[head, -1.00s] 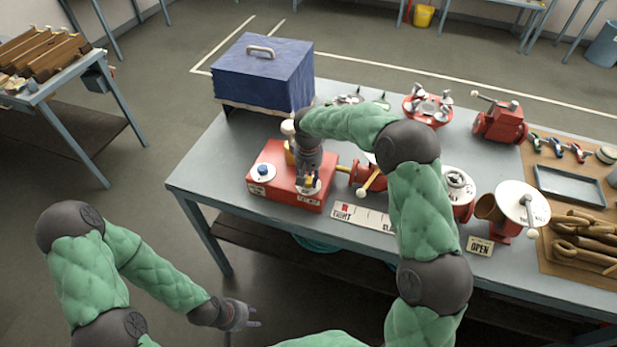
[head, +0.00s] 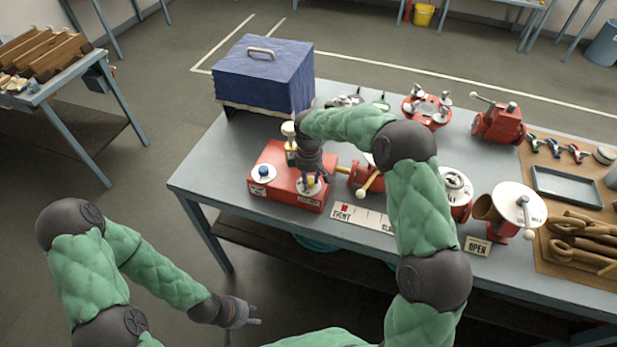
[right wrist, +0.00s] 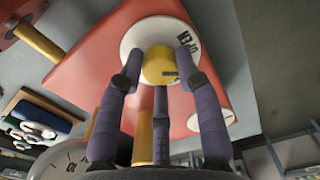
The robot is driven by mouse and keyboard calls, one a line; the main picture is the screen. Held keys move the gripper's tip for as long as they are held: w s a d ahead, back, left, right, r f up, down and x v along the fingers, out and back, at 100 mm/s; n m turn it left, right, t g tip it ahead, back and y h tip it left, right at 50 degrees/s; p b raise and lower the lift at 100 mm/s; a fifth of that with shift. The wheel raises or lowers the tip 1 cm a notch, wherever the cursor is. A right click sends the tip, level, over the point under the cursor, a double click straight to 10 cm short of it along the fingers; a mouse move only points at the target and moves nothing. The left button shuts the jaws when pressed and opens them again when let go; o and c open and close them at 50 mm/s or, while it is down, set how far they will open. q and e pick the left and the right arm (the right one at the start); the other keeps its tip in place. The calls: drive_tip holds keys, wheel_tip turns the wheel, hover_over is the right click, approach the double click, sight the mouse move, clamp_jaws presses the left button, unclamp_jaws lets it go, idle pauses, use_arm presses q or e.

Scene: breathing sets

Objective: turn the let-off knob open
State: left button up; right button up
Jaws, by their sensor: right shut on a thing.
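The let-off knob is a yellow round knob (right wrist: 157,66) with a dark mark on its top. It stands on a white dial (right wrist: 133,38) with partly readable black lettering, on the red box (head: 275,188). My right gripper (right wrist: 160,72) has its fingers around the knob and is shut on it. In the head view, my right gripper (head: 310,180) comes down over the box's front right, hiding most of the knob. My left gripper (head: 248,317) hangs empty in front of the table, away from the box; its fingers are too small to judge.
A blue-capped white dial (head: 262,173) sits on the box's left side. A blue covered case (head: 263,75) stands behind. Red valves, including one with a handle (head: 368,180), stand close to the right. A label strip (head: 363,217) lies in front. The table's left front is clear.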

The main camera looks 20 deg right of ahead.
sight(309, 181)
drive_tip(key=n+p, duration=0.1)
drive_tip(key=n, duration=0.5)
drive_tip(key=shift+s+f+n, duration=0.1)
drive_tip(key=shift+f+n, duration=0.05)
drive_tip(key=shift+n, duration=0.25)
idle(0.4)
drive_tip(key=o, duration=1.1)
drive_tip(key=shift+d, duration=0.1)
drive_tip(key=shift+o, duration=0.2)
drive_tip(key=shift+r, duration=0.65)
wheel_tip(309, 181, up, 11)
